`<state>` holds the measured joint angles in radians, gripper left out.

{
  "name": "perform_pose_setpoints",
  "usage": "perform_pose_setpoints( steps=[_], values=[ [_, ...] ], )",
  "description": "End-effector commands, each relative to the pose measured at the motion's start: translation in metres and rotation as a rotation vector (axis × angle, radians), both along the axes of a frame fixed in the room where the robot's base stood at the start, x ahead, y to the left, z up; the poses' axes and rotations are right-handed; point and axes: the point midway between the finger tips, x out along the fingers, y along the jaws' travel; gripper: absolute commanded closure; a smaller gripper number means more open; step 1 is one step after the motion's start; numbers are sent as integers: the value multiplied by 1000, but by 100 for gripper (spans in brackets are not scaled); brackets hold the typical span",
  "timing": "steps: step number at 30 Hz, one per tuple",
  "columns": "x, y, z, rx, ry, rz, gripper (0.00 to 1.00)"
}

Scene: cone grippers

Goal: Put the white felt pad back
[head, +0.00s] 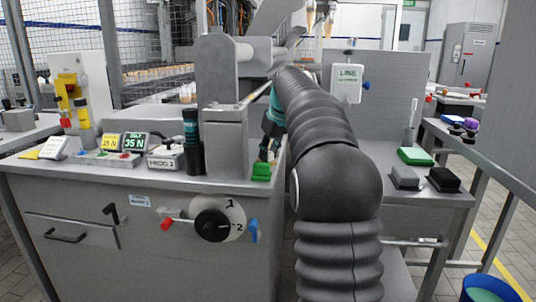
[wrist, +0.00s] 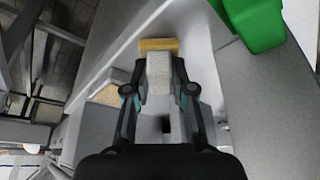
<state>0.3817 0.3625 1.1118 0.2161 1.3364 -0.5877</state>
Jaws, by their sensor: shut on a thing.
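In the wrist view my gripper (wrist: 159,72) is shut on a small pale block, which I take to be the white felt pad (wrist: 158,78). A tan strip (wrist: 158,45) lies across its far end; I cannot tell whether it is part of the pad. In the head view my gripper (head: 268,150) points down over the grey bench (head: 130,178), largely hidden by my arm, and the pad cannot be made out there. I cannot tell whether the pad touches a surface.
A green block (head: 261,172) stands close to my gripper and shows in the wrist view (wrist: 256,22). A grey column (head: 223,90) and a dark teal-topped cylinder (head: 192,142) stand left. Green (head: 415,156), grey (head: 405,178) and black (head: 443,180) pads lie on the right bench.

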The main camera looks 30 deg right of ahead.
Motion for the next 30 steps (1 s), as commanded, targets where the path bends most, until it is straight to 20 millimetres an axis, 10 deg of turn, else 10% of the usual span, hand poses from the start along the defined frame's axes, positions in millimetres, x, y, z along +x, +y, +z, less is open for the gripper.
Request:
perform_pose_setpoints(
  steps=[9,10,12,30],
  values=[
    [0,0,-3,0,0,0,100],
    [0,0,-2,0,0,0,69],
    [0,0,-2,0,0,0,51],
    [-11,-2,32,-2,-3,0,51]
  ],
)
